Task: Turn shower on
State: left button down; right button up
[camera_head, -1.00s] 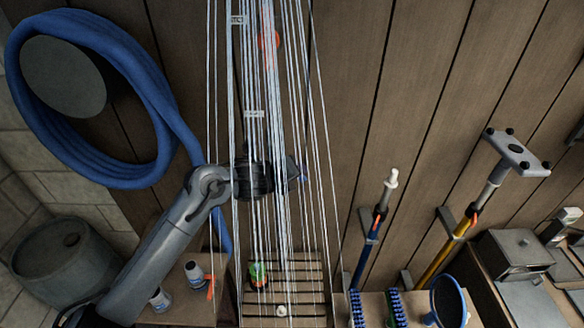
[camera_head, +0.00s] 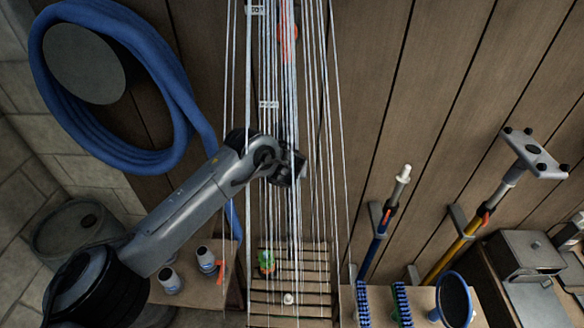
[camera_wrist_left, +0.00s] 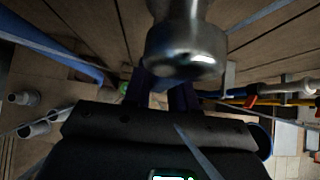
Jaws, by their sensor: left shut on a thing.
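Thin white water streams (camera_head: 272,105) fall in a bundle down the middle of the head view, in front of the wooden wall, so the shower is running. My left gripper (camera_head: 298,172) is among the streams, with its fingers hard to make out there. In the left wrist view a shiny metal shower fitting (camera_wrist_left: 187,48) hangs at top centre, just beyond the dark fingers of my left gripper (camera_wrist_left: 165,95). The gripper is shut on what seems to be the shower handle, mostly hidden by the fingers and fitting. My right gripper is out of view.
A coiled blue hose (camera_head: 55,95) hangs on the left wall. A slatted floor grate (camera_head: 310,285) lies under the streams. White bottles (camera_head: 207,261), blue brushes (camera_head: 402,304) and poles (camera_head: 385,220) stand around it. A barrel (camera_head: 75,230) stands at left.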

pick_arm(q)
jog(key=shift+a, duration=0.15)
dwell(0.3)
jog(key=c, duration=1)
grip_release()
jog(key=d+v, duration=0.1)
jog(key=v, duration=0.9)
jog(key=shift+s+a+r+b, duration=0.25)
jog(key=shift+s+a+b, duration=0.1)
jog(key=shift+a, duration=0.05)
